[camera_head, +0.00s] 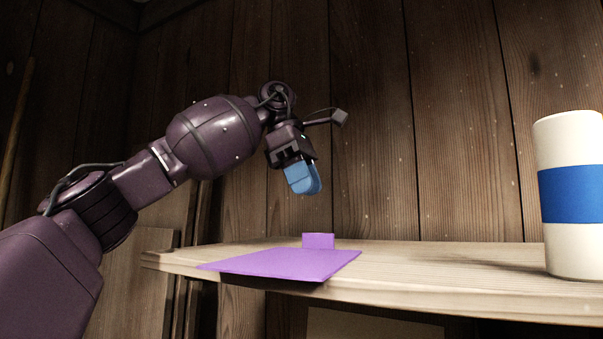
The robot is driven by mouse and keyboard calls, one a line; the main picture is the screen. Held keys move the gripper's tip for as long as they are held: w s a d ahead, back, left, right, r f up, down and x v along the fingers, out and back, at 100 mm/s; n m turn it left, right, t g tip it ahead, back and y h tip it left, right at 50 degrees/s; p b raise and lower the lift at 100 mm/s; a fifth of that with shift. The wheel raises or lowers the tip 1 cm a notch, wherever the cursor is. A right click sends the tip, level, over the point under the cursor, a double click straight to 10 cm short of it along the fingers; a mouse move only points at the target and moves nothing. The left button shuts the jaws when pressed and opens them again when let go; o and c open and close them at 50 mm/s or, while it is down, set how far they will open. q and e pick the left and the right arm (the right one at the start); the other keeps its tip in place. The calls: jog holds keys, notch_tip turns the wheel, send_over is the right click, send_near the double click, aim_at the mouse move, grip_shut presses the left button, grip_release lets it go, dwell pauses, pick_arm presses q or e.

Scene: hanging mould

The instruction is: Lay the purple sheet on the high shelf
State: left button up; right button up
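The purple sheet (285,264) lies flat on the high shelf (430,277), towards its left end. Its front edge reaches the shelf's front edge and seems to stick out a little past it. A small purple upright tab (318,241) stands at the sheet's back edge. My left gripper (304,190) is above the sheet, pointing down, with its blue fingertips apart from the sheet and tab. The fingers overlap in this view, so their gap is hard to judge. I see nothing held in them. My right gripper is not in view.
A white cylinder with a blue band (571,195) stands on the shelf at the right. The shelf between it and the sheet is bare. A wooden plank wall (450,120) rises behind the shelf.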

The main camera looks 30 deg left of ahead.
pick_arm(q)
jog(key=x, duration=0.9)
grip_shut()
grip_release()
jog(key=shift+r, duration=0.1)
jog(key=shift+a+r, duration=0.1)
jog(key=v, duration=1)
jog(key=shift+r, duration=0.25)
